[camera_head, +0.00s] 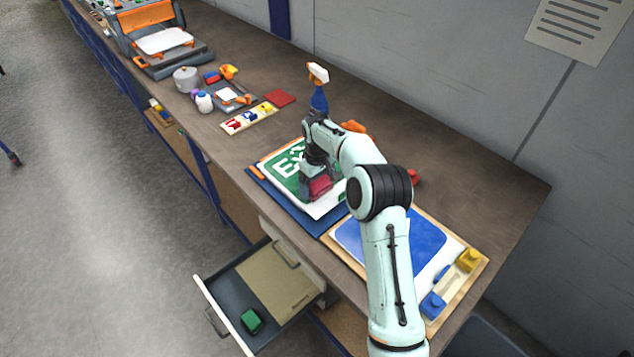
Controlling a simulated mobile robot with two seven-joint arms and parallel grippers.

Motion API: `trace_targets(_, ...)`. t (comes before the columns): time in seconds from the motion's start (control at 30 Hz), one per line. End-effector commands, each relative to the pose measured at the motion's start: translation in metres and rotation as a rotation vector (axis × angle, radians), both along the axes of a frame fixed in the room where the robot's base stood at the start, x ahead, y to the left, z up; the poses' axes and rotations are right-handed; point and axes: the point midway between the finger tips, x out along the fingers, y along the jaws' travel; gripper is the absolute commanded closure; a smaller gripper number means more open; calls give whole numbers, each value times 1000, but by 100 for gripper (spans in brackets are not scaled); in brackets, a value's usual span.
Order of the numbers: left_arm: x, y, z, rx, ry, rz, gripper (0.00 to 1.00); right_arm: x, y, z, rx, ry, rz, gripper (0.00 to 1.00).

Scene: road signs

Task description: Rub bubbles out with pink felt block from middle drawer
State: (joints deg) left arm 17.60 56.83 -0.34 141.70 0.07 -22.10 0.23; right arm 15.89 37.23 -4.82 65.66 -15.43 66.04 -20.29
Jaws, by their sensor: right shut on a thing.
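My right gripper (318,178) is shut on the pink felt block (320,187), which is at the surface of the green EXIT sign (287,178). I cannot tell whether the block touches the sign. The gripper and arm cover the right part of the sign, and no bubbles can be made out at this size. The sign lies on a white sheet over a blue mat (300,213). An open drawer (235,318) below the bench holds a green block (251,320) and a tan board (275,283). My left gripper is not in view.
A blue panel on a wooden board (340,260) lies to the right, with yellow (469,260) and blue (433,305) blocks on it. A spray bottle (318,95) stands behind the sign.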

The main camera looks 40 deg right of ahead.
Motion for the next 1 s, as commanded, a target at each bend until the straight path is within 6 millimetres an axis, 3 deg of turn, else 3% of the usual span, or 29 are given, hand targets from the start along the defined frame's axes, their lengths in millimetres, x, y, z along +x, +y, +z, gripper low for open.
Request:
trace_targets(0.33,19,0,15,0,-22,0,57,2,-20,3,0,-1,-3,35)
trace_targets(1.0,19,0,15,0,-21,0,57,13,-60,-2,0,1,-2,35)
